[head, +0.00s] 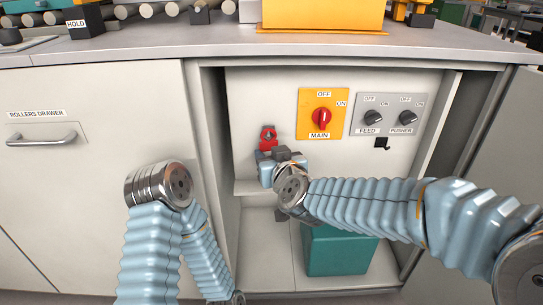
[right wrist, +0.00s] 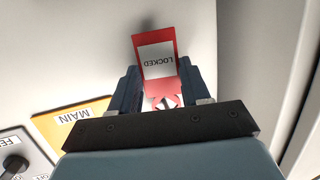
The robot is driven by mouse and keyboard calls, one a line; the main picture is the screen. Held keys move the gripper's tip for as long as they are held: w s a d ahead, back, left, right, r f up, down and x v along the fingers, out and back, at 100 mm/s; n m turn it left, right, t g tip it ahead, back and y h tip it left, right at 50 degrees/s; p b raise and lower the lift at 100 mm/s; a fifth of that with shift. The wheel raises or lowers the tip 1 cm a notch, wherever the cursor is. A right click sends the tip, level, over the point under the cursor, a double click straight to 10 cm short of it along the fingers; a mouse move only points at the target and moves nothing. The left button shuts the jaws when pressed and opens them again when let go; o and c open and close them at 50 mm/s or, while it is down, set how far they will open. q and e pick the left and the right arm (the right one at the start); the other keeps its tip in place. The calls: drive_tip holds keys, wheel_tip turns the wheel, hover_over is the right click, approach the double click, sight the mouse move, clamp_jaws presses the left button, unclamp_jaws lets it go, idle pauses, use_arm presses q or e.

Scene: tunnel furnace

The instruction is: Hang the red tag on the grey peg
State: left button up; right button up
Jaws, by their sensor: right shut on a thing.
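The red tag (right wrist: 157,50), with a white "LOCKED" label, is between the fingers of my right gripper (right wrist: 163,88), which is shut on it. In the head view the red tag (head: 268,136) stands up above my right gripper (head: 271,154), left of the yellow MAIN plate and in front of the cabinet's back panel. A small dark peg-like piece (head: 381,143) sticks out of the panel below the FEED and PUSHER plate, to the right of the tag and apart from it. Its colour looks nearly black. My left gripper is out of view.
The MAIN plate (head: 311,99) carries a red knob (head: 321,118). The grey FEED and PUSHER plate (head: 388,114) has two black knobs. A teal box (head: 338,252) stands in the cabinet below my right arm. The cabinet's side walls and worktop (head: 190,46) frame the opening.

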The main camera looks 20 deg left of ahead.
drive_tip(key=o, duration=1.1)
drive_tip(key=p+v, duration=0.3)
drive_tip(key=v, duration=1.1)
drive_tip(key=w+d+f+m+g+h+p, duration=0.25)
drive_tip(key=d+f, duration=0.35)
drive_tip(key=f, duration=0.5)
drive_tip(key=w+d+f+m+g+h+p, duration=0.1)
drive_tip(key=d+f+g+h+p, duration=0.25)
drive_tip(key=f, duration=0.75)
drive_tip(key=s+d+f+m+g+p, duration=0.1)
drive_tip(key=s+d+f+g, duration=0.1)
drive_tip(key=s+f, duration=0.3)
drive_tip(key=s+d+f+m+g+y+p, duration=0.1)
drive_tip(key=s+d+f+m+g, duration=0.1)
drive_tip(key=s+d+f, duration=0.2)
drive_tip(key=s+d+f+m+g+y+p, duration=0.1)
drive_tip(key=s+d+f+g+p, duration=0.1)
drive_tip(key=s+d+f, duration=0.2)
drive_tip(key=shift+s+f+m, duration=0.25)
drive_tip(key=shift+s+f, duration=0.6)
